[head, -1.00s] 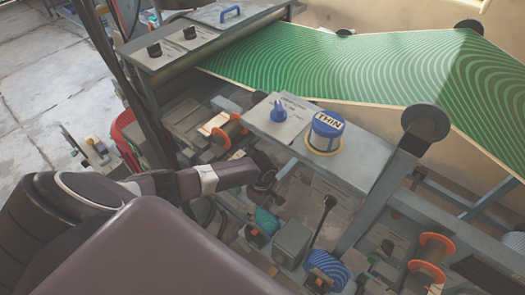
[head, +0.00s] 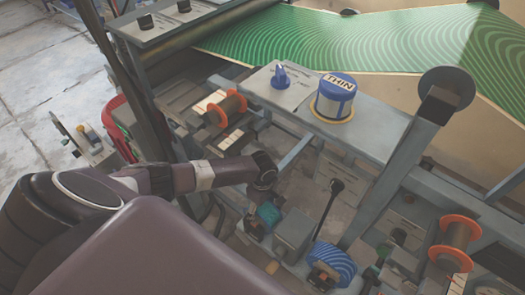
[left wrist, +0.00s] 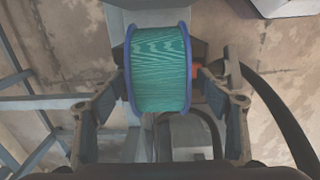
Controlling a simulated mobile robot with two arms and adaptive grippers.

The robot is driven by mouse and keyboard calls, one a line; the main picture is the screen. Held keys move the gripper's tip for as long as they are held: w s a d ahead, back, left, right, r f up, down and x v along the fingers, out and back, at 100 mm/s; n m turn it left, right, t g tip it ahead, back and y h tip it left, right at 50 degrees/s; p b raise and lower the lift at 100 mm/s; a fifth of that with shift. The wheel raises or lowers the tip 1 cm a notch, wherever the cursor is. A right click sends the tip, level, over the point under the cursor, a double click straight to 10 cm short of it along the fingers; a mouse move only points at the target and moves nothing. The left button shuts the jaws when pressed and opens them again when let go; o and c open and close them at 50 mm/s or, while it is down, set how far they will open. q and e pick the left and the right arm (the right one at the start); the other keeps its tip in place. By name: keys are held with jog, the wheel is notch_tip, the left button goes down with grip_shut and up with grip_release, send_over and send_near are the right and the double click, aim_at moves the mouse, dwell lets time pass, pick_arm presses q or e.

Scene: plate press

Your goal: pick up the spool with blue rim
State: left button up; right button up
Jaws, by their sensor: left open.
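The spool with blue rim (left wrist: 160,68) is wound with teal thread. In the left wrist view it lies between the two fingers of my left gripper (left wrist: 160,85), which is open. Small gaps show beside the rims near the fingertips; I cannot tell whether either finger touches. In the head view my left gripper (head: 264,180) hangs over the machine frame. A small teal item (head: 267,214) just below it looks like the same spool, partly hidden. My right gripper is not in view.
Orange-rimmed spools sit left (head: 227,107) and right (head: 453,241). A blue striped round part (head: 331,265) is at the front, near a dark lever (head: 328,208). A shelf holds a THIN dial (head: 336,98) and a blue knob (head: 281,77). A green patterned sheet (head: 390,40) spans the back.

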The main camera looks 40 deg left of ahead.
pick_arm(q)
jog(key=shift+c, duration=0.3)
grip_shut()
dwell(0.3)
